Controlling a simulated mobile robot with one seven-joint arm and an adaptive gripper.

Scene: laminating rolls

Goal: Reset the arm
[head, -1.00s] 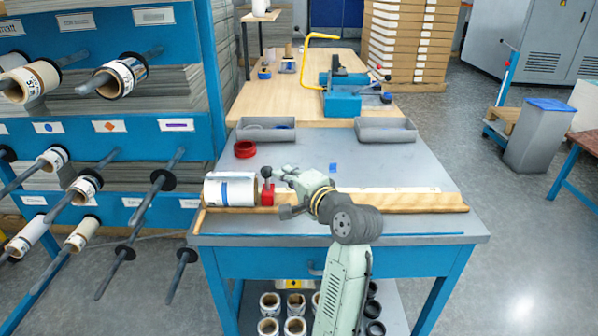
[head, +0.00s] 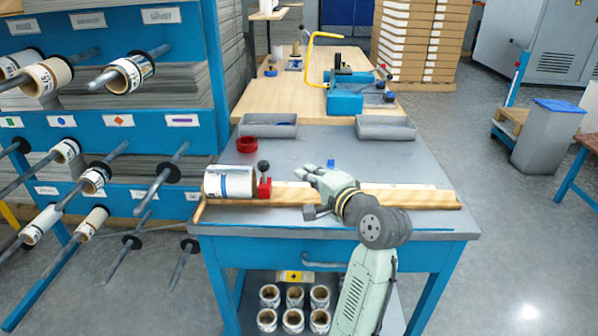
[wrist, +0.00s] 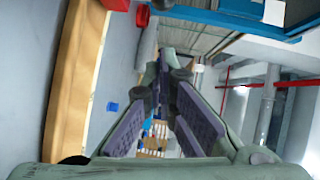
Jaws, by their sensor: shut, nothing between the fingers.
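My gripper (head: 311,170) is at the end of my pale green arm, above the grey bench top (head: 290,225) and close to the wooden rail. It is shut and empty. In the wrist view its fingers (wrist: 165,85) come together with nothing between them. A white roll with a blue band (head: 229,183) lies at the left end of the wooden rail (head: 425,198). A red stop with a black knob (head: 264,180) stands just right of the roll, left of my gripper and apart from it.
A red ring (head: 247,145) and two grey trays (head: 268,126) (head: 386,128) sit at the back of the bench. A blue rack (head: 110,125) with rolls on rods stands at the left. Several rolls (head: 293,297) stand on the shelf below. A grey bin (head: 548,140) stands at the right.

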